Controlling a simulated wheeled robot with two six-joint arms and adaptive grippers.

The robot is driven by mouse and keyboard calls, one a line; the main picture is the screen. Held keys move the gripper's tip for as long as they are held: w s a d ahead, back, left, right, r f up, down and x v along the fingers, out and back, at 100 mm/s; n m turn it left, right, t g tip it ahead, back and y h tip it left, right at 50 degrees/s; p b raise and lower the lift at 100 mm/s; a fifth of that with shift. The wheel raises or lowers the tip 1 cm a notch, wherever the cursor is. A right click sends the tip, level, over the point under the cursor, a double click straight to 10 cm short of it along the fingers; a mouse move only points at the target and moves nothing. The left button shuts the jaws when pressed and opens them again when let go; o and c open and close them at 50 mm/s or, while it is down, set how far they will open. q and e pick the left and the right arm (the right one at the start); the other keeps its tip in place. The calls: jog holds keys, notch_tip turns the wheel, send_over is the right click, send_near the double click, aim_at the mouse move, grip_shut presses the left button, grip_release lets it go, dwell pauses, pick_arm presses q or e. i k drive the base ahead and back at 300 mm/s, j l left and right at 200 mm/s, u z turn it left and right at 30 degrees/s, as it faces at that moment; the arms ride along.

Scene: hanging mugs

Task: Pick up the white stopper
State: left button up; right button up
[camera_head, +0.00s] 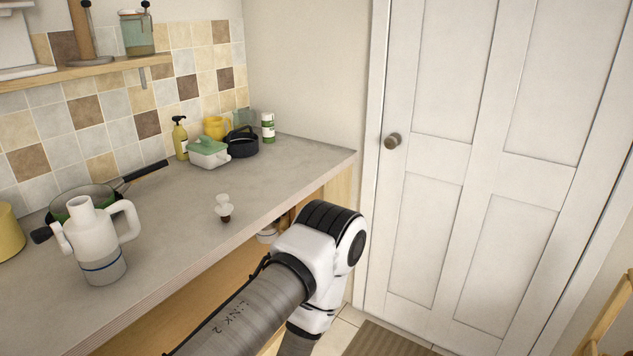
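The white stopper (223,204) stands upright on the grey counter (185,213), near its front edge. It has a pale rounded top and a dark brown lower part. It is apart from the other things on the counter. One of my arms rises from the bottom middle, in front of the counter and to the lower right of the stopper. Its gripper is out of the picture or hidden. My other arm and its gripper are not in view.
A white and grey jug (97,250) stands left of the stopper, before a green pan (75,204). A yellow soap bottle (180,140), a green-lidded dish (208,153), a black pot (242,143) and a yellow mug (213,127) stand at the back. Counter around the stopper is clear.

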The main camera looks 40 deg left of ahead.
aim_at(224, 208)
jog(key=i+u, duration=0.15)
jog(key=i, duration=0.3)
jog(key=i+l+u, duration=0.2)
jog(key=i, duration=0.25)
jog(key=i+l+u, duration=0.15)
jog(key=i, duration=0.3)
